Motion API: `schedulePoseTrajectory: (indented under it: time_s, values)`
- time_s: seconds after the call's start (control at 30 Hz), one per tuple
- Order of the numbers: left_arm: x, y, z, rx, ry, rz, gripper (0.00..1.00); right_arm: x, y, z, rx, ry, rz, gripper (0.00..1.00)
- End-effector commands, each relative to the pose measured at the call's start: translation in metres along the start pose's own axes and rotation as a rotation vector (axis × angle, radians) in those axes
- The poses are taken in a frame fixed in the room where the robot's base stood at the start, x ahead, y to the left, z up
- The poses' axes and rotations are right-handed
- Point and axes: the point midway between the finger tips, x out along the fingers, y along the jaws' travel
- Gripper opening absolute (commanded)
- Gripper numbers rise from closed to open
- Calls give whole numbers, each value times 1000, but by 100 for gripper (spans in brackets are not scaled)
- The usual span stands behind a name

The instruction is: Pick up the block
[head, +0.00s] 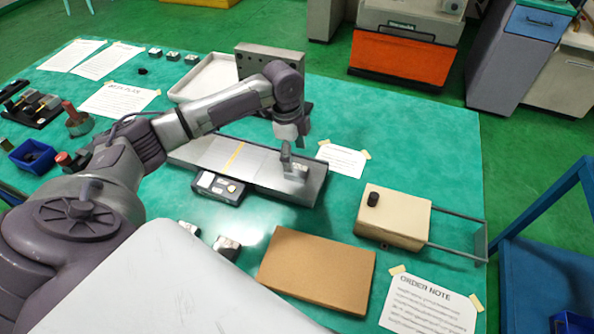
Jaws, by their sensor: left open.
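A small light metal block (297,172) sits near the right end of the long grey plate (225,160) on the green table. My left gripper (291,145) reaches in from the left and points down just above and behind this block. It is open. The fingertips are small and partly merge with the block, so I cannot tell whether they touch it. A larger grey steel block (258,54) with holes stands at the back by a white tray (202,80). My right gripper is out of view.
A brown flat slab (318,270) lies in front, with a cream box (393,215) and its metal frame to the right. Small metal parts (226,246) lie left of the slab. A blue bin (33,157) stands at the left. The table's right rear is clear.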

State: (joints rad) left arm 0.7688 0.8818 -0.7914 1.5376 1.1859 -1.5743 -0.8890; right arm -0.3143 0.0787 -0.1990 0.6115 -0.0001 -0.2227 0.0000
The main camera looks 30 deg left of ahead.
Motion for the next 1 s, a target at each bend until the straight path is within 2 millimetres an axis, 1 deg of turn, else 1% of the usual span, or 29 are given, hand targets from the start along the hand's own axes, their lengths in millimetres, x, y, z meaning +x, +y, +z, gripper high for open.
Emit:
schedulePoseTrajectory:
  time_s: [0.13,0.27,0.33,0.43,0.53,0.7,0.73,0.77,1.0]
  values:
    - [9,0,0,0,0,1,76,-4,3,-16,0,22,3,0]
    - [28,0,1,-1,-1,4,76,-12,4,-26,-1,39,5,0]
    - [39,0,2,-1,0,3,76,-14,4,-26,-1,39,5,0]
    - [51,0,2,0,-1,1,76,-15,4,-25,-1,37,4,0]
    - [56,0,2,0,-1,-1,76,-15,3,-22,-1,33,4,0]
    - [56,0,2,0,-1,-1,76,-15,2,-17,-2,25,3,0]
    - [56,0,2,0,-1,-1,75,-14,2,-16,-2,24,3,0]
    - [56,0,2,0,-1,-1,70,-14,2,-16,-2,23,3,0]
    - [56,0,2,0,-1,-1,30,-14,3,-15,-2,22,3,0]
